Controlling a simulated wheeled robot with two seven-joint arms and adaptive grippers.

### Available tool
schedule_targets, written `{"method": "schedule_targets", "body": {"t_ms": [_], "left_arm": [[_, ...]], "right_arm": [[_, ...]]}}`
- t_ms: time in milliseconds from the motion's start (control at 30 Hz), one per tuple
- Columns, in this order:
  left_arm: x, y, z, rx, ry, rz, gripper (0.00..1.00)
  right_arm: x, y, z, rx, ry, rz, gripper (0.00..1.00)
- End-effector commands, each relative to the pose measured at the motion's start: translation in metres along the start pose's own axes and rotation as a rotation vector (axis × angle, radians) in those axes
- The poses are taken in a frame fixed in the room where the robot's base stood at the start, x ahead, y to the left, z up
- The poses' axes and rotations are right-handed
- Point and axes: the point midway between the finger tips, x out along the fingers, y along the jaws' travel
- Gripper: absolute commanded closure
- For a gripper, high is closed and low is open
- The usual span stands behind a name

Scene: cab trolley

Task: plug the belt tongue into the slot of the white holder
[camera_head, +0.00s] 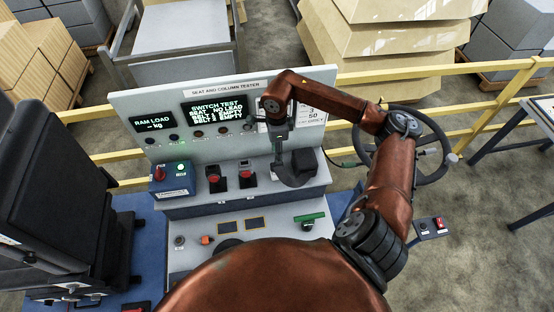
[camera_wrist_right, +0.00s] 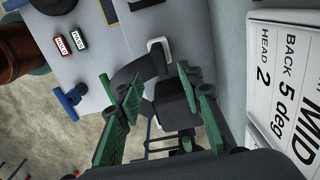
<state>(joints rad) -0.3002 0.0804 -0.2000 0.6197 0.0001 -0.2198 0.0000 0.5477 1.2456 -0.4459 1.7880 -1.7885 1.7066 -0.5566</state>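My right gripper (camera_head: 279,146) is in front of the tester panel, at the right of its ledge. In the right wrist view its green-padded fingers (camera_wrist_right: 159,73) stand apart, with a black block (camera_wrist_right: 170,97) and a dark curved piece (camera_wrist_right: 130,73) seen between and past them. I cannot tell whether the pads touch either. A white, loop-shaped part (camera_wrist_right: 160,46) sits just beyond the fingertips; it may be the white holder. The belt tongue is not clearly made out. In the head view the black block (camera_head: 304,164) is beside the gripper. My left gripper is out of view.
Two red-button buckles (camera_head: 214,178) (camera_head: 246,178) and a blue switch box (camera_head: 174,178) stand on the ledge. A green bar (camera_head: 308,218) lies lower on the console. A steering wheel (camera_head: 437,150) is at right, a black seat (camera_head: 55,190) at left.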

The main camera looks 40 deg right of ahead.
Motion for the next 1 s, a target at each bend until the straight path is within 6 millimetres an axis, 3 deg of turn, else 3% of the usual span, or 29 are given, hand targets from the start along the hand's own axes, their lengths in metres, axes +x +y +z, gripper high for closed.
{"method": "schedule_targets", "body": {"t_ms": [200,567,1000], "left_arm": [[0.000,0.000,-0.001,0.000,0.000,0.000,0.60],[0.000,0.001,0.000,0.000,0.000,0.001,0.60],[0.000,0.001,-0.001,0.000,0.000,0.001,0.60]], "right_arm": [[-0.026,0.000,0.000,-0.001,0.001,0.001,0.66],[-0.031,0.000,0.000,0.000,0.000,0.001,0.66],[-0.031,0.000,0.000,0.000,0.000,0.001,0.36]]}}
